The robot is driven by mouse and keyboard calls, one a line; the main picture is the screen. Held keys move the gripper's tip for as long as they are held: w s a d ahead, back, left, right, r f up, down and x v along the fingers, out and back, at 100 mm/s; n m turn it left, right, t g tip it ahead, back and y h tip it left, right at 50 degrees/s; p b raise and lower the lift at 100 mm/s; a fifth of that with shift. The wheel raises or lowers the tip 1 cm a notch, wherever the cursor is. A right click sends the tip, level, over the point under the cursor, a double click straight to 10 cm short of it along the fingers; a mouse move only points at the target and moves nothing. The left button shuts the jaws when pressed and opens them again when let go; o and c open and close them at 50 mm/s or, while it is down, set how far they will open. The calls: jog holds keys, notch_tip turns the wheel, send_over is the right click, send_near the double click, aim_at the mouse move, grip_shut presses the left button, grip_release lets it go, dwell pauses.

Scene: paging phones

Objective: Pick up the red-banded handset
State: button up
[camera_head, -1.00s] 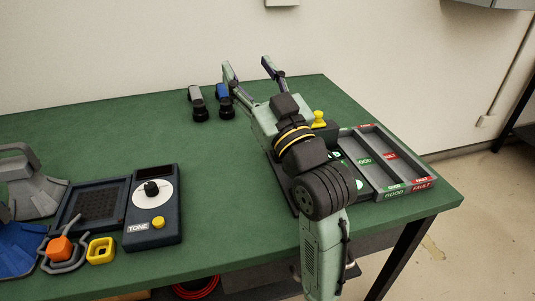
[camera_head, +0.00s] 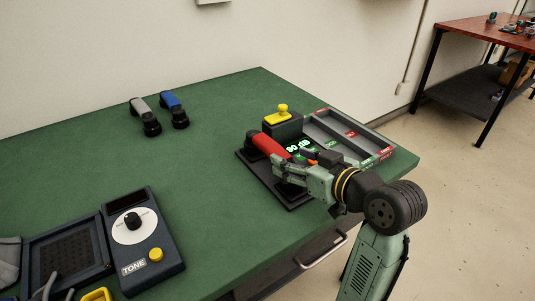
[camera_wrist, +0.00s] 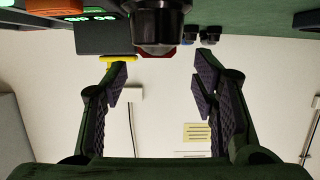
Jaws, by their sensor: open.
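The red handset (camera_head: 270,147), with a red grip and a black end, lies on a dark tester base at the right of the table. The base has a green-lit display (camera_head: 298,147). My gripper (camera_head: 286,163) is open at the front of the handset, partly hiding its near end. In the wrist view, a black handset end (camera_wrist: 160,22) with a little red behind it shows at the top, beyond and above the open fingertips (camera_wrist: 160,82). The fingers hold nothing, and whether they touch the handset cannot be told.
A yellow knob (camera_head: 282,109) tops a dark block behind the display. The grey sorting tray (camera_head: 350,140) is right of it. Grey (camera_head: 146,116) and blue (camera_head: 174,109) handsets lie at the back left. The tone box (camera_head: 140,240) is at the front left; green table between is clear.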

aim_at(278, 150)
jog(key=p+x, duration=0.2)
jog(key=x, duration=0.6)
jog(key=shift+d+r, duration=0.1)
jog(key=shift+r, duration=0.05)
jog(key=shift+c, duration=0.2)
grip_shut()
